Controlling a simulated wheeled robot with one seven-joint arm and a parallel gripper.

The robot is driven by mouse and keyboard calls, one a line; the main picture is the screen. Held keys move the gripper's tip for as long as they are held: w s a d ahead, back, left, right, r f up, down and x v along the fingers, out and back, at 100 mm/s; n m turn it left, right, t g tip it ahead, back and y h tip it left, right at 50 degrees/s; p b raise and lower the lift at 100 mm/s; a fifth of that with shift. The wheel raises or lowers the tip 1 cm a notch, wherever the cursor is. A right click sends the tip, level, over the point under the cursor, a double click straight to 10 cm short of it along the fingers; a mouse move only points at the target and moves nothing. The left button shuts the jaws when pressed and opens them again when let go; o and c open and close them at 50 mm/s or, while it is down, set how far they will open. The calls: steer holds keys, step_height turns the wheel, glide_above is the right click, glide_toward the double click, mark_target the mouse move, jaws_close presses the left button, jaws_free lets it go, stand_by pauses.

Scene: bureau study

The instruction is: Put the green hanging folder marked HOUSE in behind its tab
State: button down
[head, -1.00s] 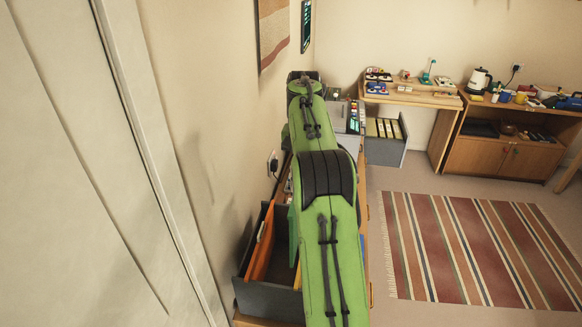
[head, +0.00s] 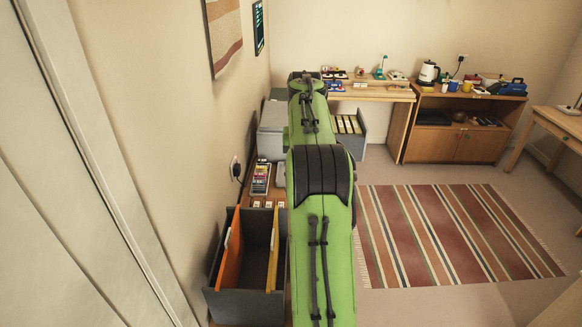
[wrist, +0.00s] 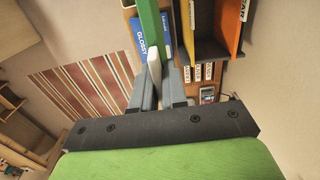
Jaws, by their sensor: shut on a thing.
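In the wrist view my gripper (wrist: 162,85) is shut on a green folder (wrist: 149,22), seen nearly edge-on with a white part near the fingers. Its marking cannot be read from here. The grey file box (head: 246,304) stands open on the cabinet by the wall, left of my arm in the head view. It holds an orange folder (head: 233,255) and a yellow one (head: 273,255), with dark space between them. In the wrist view the box is right of the held folder, which is apart from it. My arm hides my gripper in the head view.
A blue pack reading GLOSSY (wrist: 140,36) lies close beside the held folder. Small label cards (head: 268,204) and a dark-and-red item (head: 261,179) lie behind the box. The wall is close on the left. The striped rug (head: 450,235) at right is clear floor.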

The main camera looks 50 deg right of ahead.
steer(key=s+d+p, duration=0.5)
steer(key=s+d, duration=0.6)
steer(key=s, duration=0.1)
steer(key=shift+s, duration=0.15)
stand_by(0.5)
